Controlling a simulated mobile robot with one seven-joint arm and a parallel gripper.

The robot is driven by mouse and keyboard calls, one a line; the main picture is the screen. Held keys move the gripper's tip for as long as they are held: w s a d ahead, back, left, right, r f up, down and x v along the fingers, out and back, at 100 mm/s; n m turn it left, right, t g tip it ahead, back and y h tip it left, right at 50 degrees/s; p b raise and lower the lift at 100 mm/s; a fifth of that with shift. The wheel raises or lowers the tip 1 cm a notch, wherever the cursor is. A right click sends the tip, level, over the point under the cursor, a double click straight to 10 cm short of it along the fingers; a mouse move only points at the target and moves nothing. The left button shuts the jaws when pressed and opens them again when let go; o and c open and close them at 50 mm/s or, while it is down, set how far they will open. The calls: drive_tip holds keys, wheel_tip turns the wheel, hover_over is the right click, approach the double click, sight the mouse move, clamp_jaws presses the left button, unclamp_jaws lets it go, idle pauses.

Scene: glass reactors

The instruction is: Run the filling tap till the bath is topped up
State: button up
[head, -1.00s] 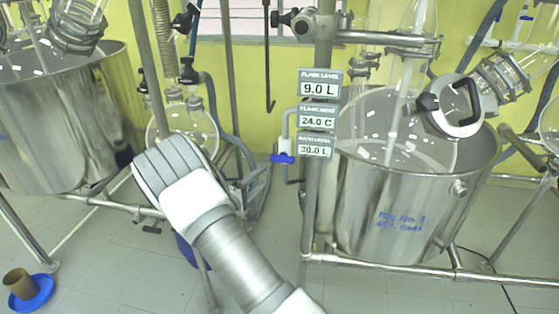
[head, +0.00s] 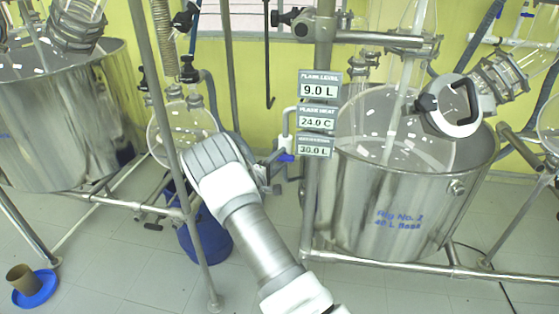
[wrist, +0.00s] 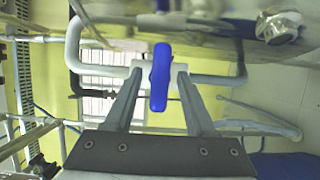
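The filling tap has a blue lever (head: 286,157) on a white pipe, left of the readout post in the head view. In the wrist view the blue lever (wrist: 160,78) stands between the two fingertips of my gripper (wrist: 158,72). The fingers are open, one on each side, with a narrow gap to the lever. In the head view my arm hides part of my gripper (head: 273,172). The steel bath (head: 360,212), marked Rig No. 2, stands right of the post with a glass flask inside. The lowest readout (head: 314,146) shows 30.0 L.
Readouts above show flask level 9.0 L (head: 319,88) and 24.0 C (head: 316,120). Another steel bath (head: 60,130) stands at left. Steel frame rails (head: 430,270) run around the baths. A blue drum (head: 205,235) and a blue dish (head: 37,290) are on the floor.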

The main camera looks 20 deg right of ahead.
clamp_jaws()
drive_tip(key=shift+f+b, duration=0.15)
drive_tip(key=shift+b, duration=0.2)
drive_tip(key=n+b, duration=0.1)
drive_tip(key=b, duration=0.1)
drive_tip(key=shift+f+n+t+h+b, duration=0.25)
drive_tip(key=shift+n+t+h+b, duration=0.05)
drive_tip(key=shift+n+t, duration=0.1)
drive_tip(key=n+t+b, duration=0.1)
drive_tip(key=n+b, duration=0.1)
drive_tip(key=n, duration=0.1)
drive_tip(key=n+t+b, duration=0.1)
drive_tip(key=n+b, duration=0.2)
drive_tip(key=shift+n+h, duration=0.4)
drive_tip(key=shift+s+d+r+n+t+y, duration=0.15)
drive_tip(key=shift+n+t, duration=0.4)
drive_tip(key=shift+n, duration=0.5)
drive_tip(key=shift+w+a+f+n+t+y, duration=0.15)
drive_tip(key=shift+n+t, duration=0.4)
drive_tip(key=shift+n, duration=0.5)
drive_tip(key=shift+s+d+r+n, duration=0.1)
drive_tip(key=shift+n, duration=0.2)
